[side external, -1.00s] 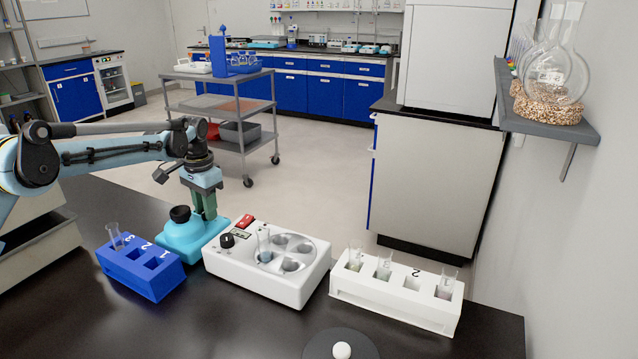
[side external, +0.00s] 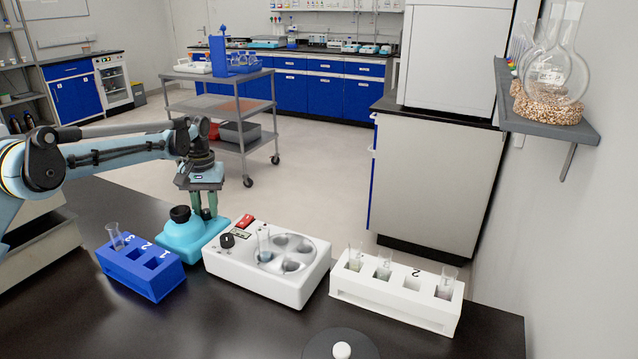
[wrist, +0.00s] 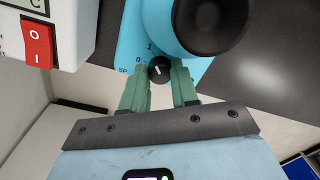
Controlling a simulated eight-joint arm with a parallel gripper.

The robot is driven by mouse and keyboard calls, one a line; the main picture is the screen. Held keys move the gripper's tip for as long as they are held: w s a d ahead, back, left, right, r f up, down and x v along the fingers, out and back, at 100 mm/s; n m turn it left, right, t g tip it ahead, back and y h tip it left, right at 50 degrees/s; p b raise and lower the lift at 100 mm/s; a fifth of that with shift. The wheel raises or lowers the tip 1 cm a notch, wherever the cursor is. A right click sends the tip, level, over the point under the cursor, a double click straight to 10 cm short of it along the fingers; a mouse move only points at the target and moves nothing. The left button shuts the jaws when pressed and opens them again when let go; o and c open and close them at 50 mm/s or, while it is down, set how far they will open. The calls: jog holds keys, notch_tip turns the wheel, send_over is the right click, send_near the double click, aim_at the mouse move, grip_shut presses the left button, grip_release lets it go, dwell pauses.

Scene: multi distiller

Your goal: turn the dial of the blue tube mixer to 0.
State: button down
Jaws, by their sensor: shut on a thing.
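Printed marks, including 0 and 1, sit up and left of the dial; the exact pointer setting is hard to read. My gripper (wrist: 160,80) has its green fingers on either side of the dial, shut on it.
A white device with a red switch and round wells (side external: 262,283) stands right beside the mixer. A blue tube rack (side external: 150,283) is at the left, a white tube rack (side external: 395,310) at the right. A dark round plate (side external: 318,345) sits at the front. Bare bench lies in front.

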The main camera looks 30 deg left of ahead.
jog(key=shift+n, duration=0.3)
jog(key=c, duration=0.9)
grip_release()
jog(key=shift+o, duration=0.2)
notch_tip(320, 180, up, 12)
jog(key=shift+w+d, duration=0.15)
jog(key=shift+d, duration=0.1)
jog(key=shift+r, duration=0.1)
